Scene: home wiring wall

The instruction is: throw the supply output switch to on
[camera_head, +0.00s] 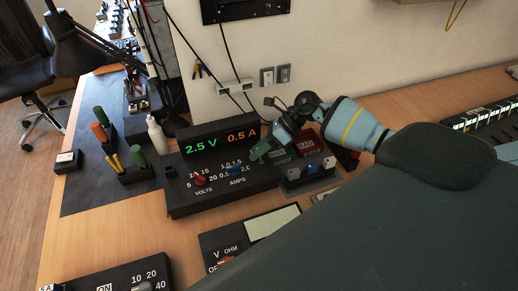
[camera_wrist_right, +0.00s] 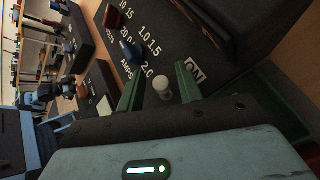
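The supply (camera_head: 215,200) is a black box with a lit display (camera_head: 220,143) reading 2.5 V and 0.5 A. It has a red VOLTS knob (camera_head: 201,180) and a blue AMPS knob (camera_head: 233,172). In the right wrist view, a white-tipped switch lever (camera_wrist_right: 162,88) stands on its panel near an ON label (camera_wrist_right: 194,72). My right gripper (camera_head: 262,150) is at the right end of the supply. In the right wrist view its green fingers (camera_wrist_right: 159,88) are open, one either side of the lever, with gaps visible. The lever's position is unclear. My left gripper is not in view.
A small grey holder (camera_head: 310,178) with coloured pieces stands right of the supply. A meter (camera_head: 250,235) lies in front. A white bottle (camera_head: 157,136) and a tool rack (camera_head: 137,170) stand to the left. The wall with sockets (camera_head: 267,77) is behind.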

